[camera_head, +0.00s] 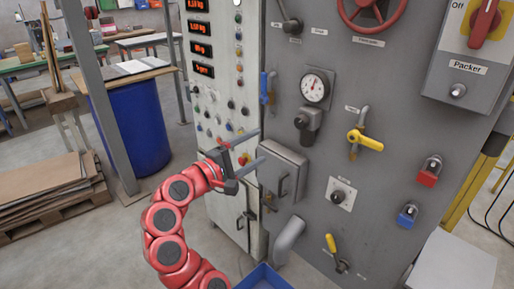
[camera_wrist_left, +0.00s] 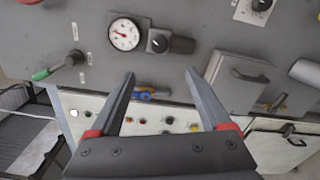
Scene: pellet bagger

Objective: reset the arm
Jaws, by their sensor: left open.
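My left arm is red with dark joint caps and rises from the bottom left of the head view. Its gripper (camera_head: 254,151) is open and empty, in front of the left edge of the grey machine panel (camera_head: 390,90). In the left wrist view the two grey fingers (camera_wrist_left: 160,85) stand wide apart with nothing between them. The fingertips look close to the panel; whether they touch it I cannot tell. A small grey box with a handle (camera_head: 284,168) sits just right of the fingers. My right gripper is not in view.
The panel carries a pressure gauge (camera_head: 315,87), a yellow lever (camera_head: 365,140), a red padlock (camera_head: 429,170), a blue padlock (camera_head: 407,214) and a red handwheel (camera_head: 366,12). A blue barrel (camera_head: 137,125) and stacked cardboard (camera_head: 42,185) stand left. A blue bin (camera_head: 262,279) is below.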

